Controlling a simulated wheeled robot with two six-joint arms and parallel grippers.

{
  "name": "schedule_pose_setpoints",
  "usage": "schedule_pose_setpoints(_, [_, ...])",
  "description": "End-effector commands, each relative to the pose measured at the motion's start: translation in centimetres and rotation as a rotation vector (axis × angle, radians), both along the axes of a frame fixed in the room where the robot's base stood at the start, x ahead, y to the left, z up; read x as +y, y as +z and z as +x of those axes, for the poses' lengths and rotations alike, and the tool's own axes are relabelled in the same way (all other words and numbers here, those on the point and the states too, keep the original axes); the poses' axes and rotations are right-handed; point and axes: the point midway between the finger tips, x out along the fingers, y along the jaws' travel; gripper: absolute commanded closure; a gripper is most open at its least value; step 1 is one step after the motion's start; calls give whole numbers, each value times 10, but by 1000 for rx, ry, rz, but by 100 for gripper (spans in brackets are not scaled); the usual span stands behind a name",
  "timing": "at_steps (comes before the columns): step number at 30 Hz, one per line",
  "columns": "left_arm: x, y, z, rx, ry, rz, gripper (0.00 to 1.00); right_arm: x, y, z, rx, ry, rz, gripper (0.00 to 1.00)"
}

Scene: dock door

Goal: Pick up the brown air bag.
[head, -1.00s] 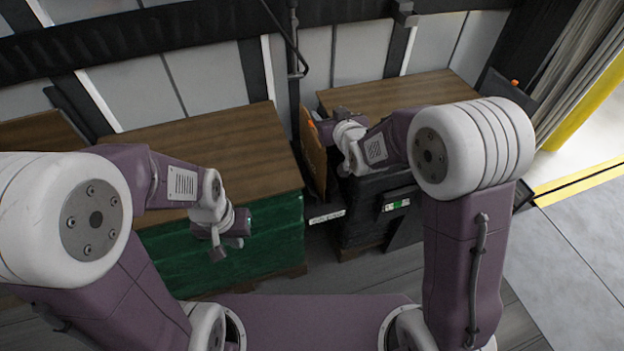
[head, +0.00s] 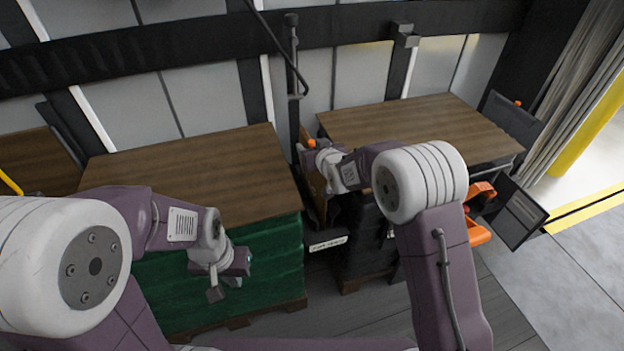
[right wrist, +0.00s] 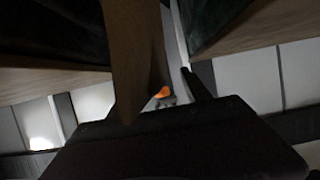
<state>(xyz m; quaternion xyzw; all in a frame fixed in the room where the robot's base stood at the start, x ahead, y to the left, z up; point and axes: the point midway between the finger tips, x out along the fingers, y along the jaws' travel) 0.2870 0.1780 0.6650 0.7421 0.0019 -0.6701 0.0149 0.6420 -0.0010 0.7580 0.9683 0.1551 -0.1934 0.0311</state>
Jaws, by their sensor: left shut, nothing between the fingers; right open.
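The brown air bag (head: 317,185) stands upright in the narrow gap between two loads, largely hidden by my right wrist. An orange piece (head: 311,143) shows at its top. In the right wrist view the bag (right wrist: 135,60) is a brown sheet close to the camera, with the orange piece (right wrist: 161,92) beside it. My right gripper (head: 318,160) is open at the bag's upper part. One dark finger shows right of the bag; whether the sheet lies between the fingers I cannot tell. My left gripper (head: 232,278) is shut and empty, in front of the green-wrapped load.
The green-wrapped load (head: 270,255) with a wooden top stands left of the gap. A black-wrapped load (head: 362,235) with a wooden top (head: 425,128) stands right of it. Orange equipment (head: 478,232) and a dark panel (head: 518,212) are at the right. Grey floor lies open there.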

Motion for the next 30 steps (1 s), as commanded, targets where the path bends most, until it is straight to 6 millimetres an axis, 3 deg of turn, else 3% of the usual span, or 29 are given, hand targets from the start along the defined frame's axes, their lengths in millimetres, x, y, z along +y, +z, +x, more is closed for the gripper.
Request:
schedule_pose_setpoints(8, [0,-1,0,0,0,0,100,3,-2,8,-1,0,0,44])
schedule_pose_setpoints(15, [0,-1,0,0,0,0,100,3,-2,7,-1,0,1,100])
schedule_pose_setpoints(30, [0,-1,0,0,0,0,100,3,-3,7,0,0,1,100])
